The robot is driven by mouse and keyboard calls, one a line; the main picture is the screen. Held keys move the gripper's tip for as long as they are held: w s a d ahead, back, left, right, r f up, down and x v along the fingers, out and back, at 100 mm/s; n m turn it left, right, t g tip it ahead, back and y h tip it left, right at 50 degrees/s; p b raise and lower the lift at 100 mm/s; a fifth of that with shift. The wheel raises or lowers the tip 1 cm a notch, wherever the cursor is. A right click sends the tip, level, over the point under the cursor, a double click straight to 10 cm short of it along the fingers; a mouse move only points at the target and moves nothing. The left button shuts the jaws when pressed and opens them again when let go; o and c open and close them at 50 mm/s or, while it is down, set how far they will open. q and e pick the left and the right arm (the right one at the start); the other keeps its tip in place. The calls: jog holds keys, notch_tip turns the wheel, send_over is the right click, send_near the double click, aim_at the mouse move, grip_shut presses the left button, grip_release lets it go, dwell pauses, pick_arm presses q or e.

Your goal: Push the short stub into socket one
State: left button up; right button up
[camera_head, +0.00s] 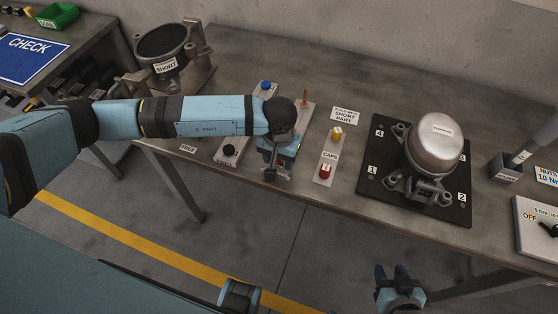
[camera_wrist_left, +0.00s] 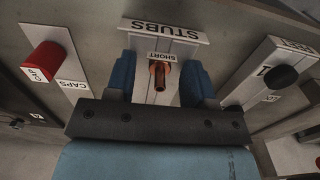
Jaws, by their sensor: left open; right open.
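A copper-coloured stub (camera_wrist_left: 160,75) stands on the stub rack (camera_wrist_left: 153,94), beside a SHORT label, in the left wrist view. My left gripper (camera_head: 277,168) is open, with its fingers on either side of this stub; contact cannot be told. In the head view the arm and gripper hide the short stub. A tall copper stub (camera_head: 304,97) stands farther back. The silver compressor (camera_head: 435,143) sits on a black plate (camera_head: 375,193) with corners marked 1 to 4; socket one itself is not clearly visible. My right gripper (camera_head: 396,275) is open and empty in front of the table.
A caps rack (camera_head: 328,158) with yellow and red caps stands between the stub rack and the black plate. A block with a black knob (camera_head: 229,151) is to the left. A housing marked SHORT (camera_head: 162,48) stands back left. Bare table (camera_head: 370,90) lies behind the racks.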

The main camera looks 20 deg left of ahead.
pick_arm(q)
jog(key=shift+c, duration=0.2)
grip_shut()
jog(key=shift+r, duration=0.2)
jog(key=shift+r+p, duration=0.5)
jog(key=shift+r, duration=0.5)
jog(key=shift+r+p, duration=0.7)
jog(key=shift+r, duration=1.1)
